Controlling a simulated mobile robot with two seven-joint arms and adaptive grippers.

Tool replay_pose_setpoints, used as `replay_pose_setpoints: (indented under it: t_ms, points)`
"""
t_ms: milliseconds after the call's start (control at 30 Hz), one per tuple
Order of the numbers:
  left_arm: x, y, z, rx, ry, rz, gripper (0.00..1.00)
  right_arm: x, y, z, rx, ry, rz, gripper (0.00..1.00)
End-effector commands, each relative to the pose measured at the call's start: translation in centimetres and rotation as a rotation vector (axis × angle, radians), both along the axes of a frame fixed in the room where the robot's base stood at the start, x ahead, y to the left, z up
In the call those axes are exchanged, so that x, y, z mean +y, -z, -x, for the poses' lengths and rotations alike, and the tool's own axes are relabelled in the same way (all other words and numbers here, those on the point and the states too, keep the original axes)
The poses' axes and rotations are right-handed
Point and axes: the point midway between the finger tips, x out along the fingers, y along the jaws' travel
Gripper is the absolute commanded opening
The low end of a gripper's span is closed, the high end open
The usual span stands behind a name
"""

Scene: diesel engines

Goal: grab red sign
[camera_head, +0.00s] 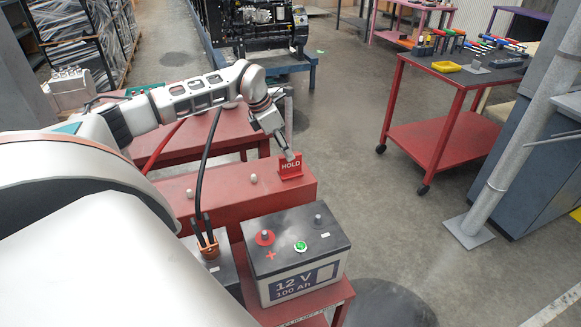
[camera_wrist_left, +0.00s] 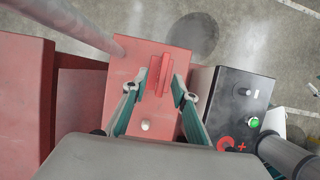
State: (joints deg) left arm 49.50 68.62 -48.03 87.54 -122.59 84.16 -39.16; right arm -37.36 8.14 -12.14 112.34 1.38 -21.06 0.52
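The red sign (camera_head: 290,168) reads HOLD and stands upright on the far end of a red box-shaped beam (camera_head: 232,190). My left gripper (camera_head: 289,155) points down at the top of the sign in the head view. In the left wrist view, the two fingers of the left gripper (camera_wrist_left: 159,92) are spread, with the sign (camera_wrist_left: 158,75) seen edge-on between them. A gap shows on each side, so the fingers look clear of it. My right gripper is in neither view.
A 12 V battery (camera_head: 296,274) stands just right of the beam, with a smaller dark unit and orange connector (camera_head: 208,246) beside it. Small pale knobs (camera_head: 253,178) rise from the beam. A red cart (camera_head: 440,140) with tools and a grey post (camera_head: 510,150) stand right across open floor.

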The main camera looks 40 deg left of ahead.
Motion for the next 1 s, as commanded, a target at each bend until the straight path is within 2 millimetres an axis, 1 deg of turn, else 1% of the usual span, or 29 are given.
replay_pose_setpoints:
  t_ms: [133, 267, 400, 633, 667, 700, 767, 1000]
  points:
    - [-0.4, 1.2, -0.1, 0.002, 0.001, 0.001, 0.28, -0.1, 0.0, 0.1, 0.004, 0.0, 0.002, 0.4]
    - [-0.9, 3.0, -0.4, 0.002, 0.001, 0.002, 0.28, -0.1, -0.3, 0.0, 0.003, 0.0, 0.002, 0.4]
    - [-1.2, 4.6, -1.1, 0.0, 0.0, 0.001, 0.28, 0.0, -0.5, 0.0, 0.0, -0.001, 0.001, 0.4]
    - [-1.2, 4.9, -1.2, -0.001, 0.0, 0.0, 0.28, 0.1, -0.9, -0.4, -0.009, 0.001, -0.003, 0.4]
    - [-1.2, 4.9, -1.2, -0.001, 0.0, 0.0, 0.25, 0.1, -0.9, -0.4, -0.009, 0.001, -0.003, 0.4]
    - [-1.2, 4.9, -1.2, -0.001, 0.0, 0.0, 0.15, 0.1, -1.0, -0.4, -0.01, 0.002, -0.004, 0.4]
    - [-1.2, 4.9, -1.2, -0.001, 0.0, 0.0, 0.0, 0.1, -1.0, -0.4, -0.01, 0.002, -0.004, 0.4]
    - [-1.2, 4.8, -1.2, -0.001, 0.0, 0.0, 0.0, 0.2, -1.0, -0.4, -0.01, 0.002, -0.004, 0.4]
